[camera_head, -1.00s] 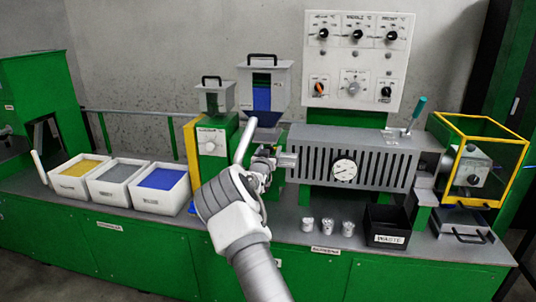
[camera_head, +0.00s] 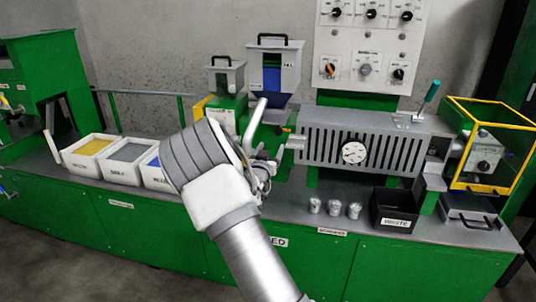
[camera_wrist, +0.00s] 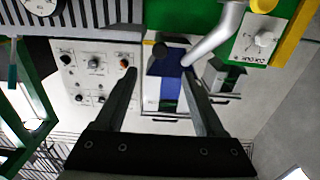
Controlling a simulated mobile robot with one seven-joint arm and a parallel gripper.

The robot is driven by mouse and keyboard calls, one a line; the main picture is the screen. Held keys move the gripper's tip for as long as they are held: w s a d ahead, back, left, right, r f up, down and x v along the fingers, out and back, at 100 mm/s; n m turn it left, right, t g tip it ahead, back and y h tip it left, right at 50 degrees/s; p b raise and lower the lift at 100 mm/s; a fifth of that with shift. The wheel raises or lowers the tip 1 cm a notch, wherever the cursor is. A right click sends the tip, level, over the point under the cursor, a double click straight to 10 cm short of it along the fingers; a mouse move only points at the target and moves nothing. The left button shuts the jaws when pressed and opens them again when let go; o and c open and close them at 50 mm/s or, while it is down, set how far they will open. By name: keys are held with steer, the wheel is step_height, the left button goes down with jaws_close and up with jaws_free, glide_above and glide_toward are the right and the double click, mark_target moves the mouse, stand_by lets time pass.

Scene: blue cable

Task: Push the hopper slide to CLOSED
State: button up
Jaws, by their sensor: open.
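The main hopper (camera_head: 289,66) is a pale bin with a dark handle and a blue-filled window, standing behind my gripper in the head view. It shows upside down in the wrist view (camera_wrist: 151,98), with its blue window and dark funnel between my fingers.
A pale slanted pipe (camera_wrist: 218,38) runs close to one finger. The slotted barrel housing (camera_head: 365,137) with a gauge is right of my gripper. A smaller hopper (camera_head: 226,77) stands left. White material bins (camera_head: 125,172), metal cups and a black waste box (camera_head: 392,222) sit on the bench.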

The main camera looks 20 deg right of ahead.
steer(key=shift+v, duration=1.75)
